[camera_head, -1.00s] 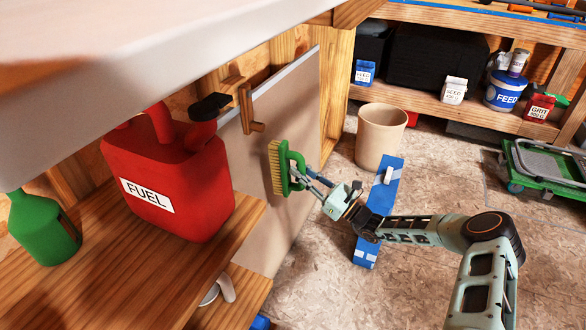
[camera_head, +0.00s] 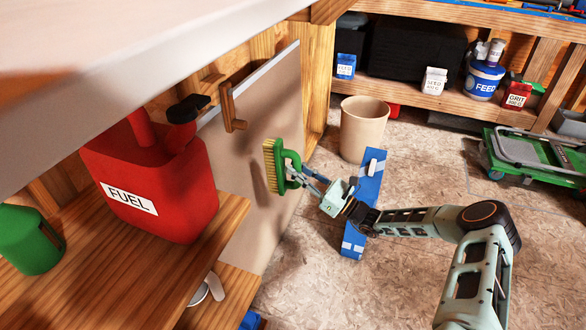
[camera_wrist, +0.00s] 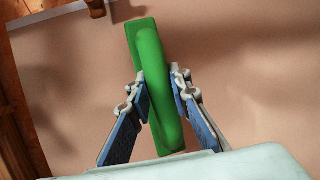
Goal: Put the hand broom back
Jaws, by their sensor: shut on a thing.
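The hand broom (camera_head: 283,166) has a green back and handle with pale yellow bristles facing left. My gripper (camera_head: 300,171) is shut on its green handle and holds it upright in the air, in front of the tan board. In the wrist view, the green broom (camera_wrist: 151,60) stands between my two fingers (camera_wrist: 162,82), and its bristles are hidden behind it. A wooden peg or hook (camera_head: 231,108) sticks out at the upper left of the broom, and part of it shows at the top of the wrist view (camera_wrist: 95,6).
A tan board (camera_head: 255,200) leans at the wall behind the broom. A red fuel can (camera_head: 165,190) and a green bottle (camera_head: 30,240) stand on the wooden shelf at left. A tan bin (camera_head: 363,128) and a blue box (camera_head: 354,240) are on the floor.

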